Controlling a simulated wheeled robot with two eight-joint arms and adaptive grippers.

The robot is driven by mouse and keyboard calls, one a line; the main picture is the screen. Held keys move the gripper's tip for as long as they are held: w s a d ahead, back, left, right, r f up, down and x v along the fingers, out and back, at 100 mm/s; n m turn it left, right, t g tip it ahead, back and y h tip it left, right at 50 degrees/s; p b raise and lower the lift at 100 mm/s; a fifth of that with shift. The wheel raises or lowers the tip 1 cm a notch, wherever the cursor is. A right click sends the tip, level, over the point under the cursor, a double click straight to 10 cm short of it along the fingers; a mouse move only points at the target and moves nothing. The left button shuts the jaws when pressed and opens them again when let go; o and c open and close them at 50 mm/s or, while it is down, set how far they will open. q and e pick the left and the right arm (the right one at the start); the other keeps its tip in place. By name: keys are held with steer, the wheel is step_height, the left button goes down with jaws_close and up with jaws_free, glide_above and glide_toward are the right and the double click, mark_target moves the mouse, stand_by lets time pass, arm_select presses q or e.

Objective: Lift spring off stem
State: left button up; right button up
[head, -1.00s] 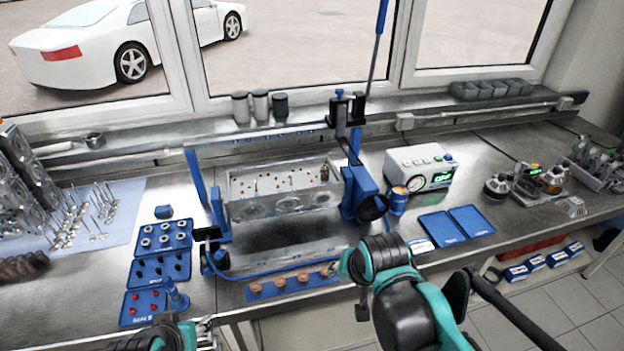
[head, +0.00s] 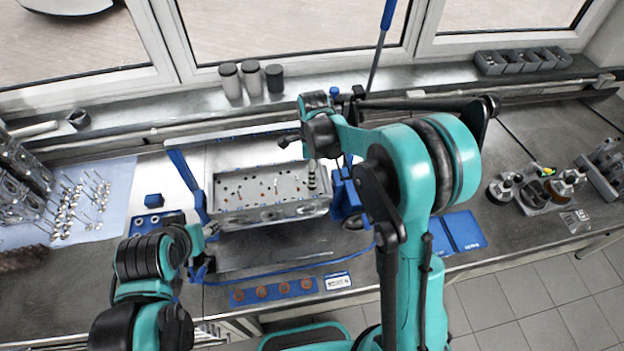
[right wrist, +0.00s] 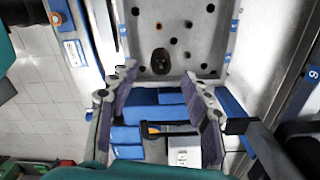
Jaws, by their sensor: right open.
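The cylinder head (head: 262,197) lies in the blue-ended fixture on the bench. A dark upright spring (head: 311,181) stands near its right end, and in the right wrist view it appears as a dark round shape (right wrist: 161,61) on the pale deck. My right gripper (head: 318,160) hangs above the right end of the head. In the right wrist view its two fingers (right wrist: 160,76) are spread apart, with the spring just beyond the gap and nothing held. My left gripper (head: 209,230) is near the fixture's left front corner; its fingers are too small to read.
A blue strip with several copper-coloured parts (head: 274,292) lies along the bench front. Blue trays (head: 466,231) lie to the right, and valves on a pale cloth (head: 62,215) to the left. A blue-handled lever (head: 388,15) rises behind the fixture beside my right arm.

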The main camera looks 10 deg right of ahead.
steer(key=shift+a+f, duration=0.15)
steer(key=shift+f, duration=2.4)
jaws_close()
